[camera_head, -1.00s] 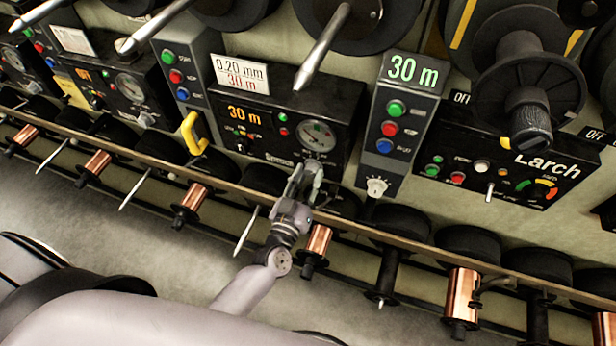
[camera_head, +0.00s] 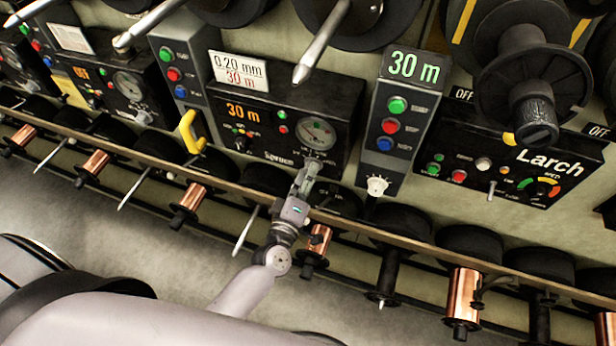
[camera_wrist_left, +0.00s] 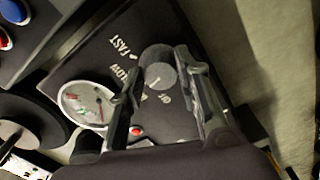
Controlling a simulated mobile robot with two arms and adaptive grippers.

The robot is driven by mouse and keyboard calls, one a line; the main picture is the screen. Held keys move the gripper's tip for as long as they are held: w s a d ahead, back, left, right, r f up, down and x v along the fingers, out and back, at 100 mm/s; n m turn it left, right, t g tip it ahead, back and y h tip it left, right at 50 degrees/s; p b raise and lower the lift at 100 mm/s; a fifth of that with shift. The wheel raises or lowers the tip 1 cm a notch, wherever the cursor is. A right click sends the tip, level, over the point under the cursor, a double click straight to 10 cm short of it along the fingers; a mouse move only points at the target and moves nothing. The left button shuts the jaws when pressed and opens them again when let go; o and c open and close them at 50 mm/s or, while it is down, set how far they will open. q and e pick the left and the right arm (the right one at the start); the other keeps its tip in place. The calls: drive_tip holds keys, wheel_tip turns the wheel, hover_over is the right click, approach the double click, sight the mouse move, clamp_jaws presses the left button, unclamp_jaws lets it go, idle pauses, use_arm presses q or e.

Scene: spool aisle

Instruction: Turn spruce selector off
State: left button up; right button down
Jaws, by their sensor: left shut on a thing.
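The spruce control box (camera_head: 262,103) is black, with an orange "30 m" display, a round gauge and a "Spruce" label partly hard to read. The spruce selector (camera_wrist_left: 158,75) is a dark round knob with a light pointer mark, at the box's lower right corner. It sits between the two fingers of my left gripper (camera_wrist_left: 165,85), which is shut on it. In the head view my left gripper (camera_head: 308,170) reaches up to that corner and hides the knob. Speed labels around the knob appear upside down in the wrist view. My right gripper is not in view.
A grey button box (camera_head: 397,120) with a "30 m" sign and a white knob below stands right of the spruce box. The Larch box (camera_head: 515,165) is farther right. A yellow handle (camera_head: 190,132) is at left. A rail (camera_head: 225,185) with copper spools runs below.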

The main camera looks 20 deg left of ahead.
use_arm(q)
drive_tip(key=n+b, duration=0.2)
drive_tip(key=n, duration=0.5)
drive_tip(key=shift+n, duration=0.4)
idle(0.4)
drive_tip(key=o, duration=1.1)
drive_tip(key=shift+o, duration=0.2)
drive_tip(key=s, duration=1.2)
drive_tip(key=shift+a, duration=0.2)
